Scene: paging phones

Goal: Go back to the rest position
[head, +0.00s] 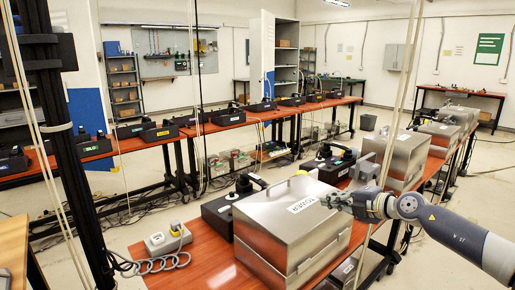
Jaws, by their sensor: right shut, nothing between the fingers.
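My right gripper (342,201) comes in from the right on its grey and white arm. It is shut and empty, and it shows in front of the upper right part of a metal box (290,222) with a label on its lid. I cannot tell whether the fingers touch the box. My left gripper is not in view.
The metal box stands on a red-brown table (205,262) beside a black device (217,212) and a small grey device (168,240) with a coiled cord. More metal boxes (402,158) stand farther right. A long table (150,142) with black devices runs behind. Open floor lies between.

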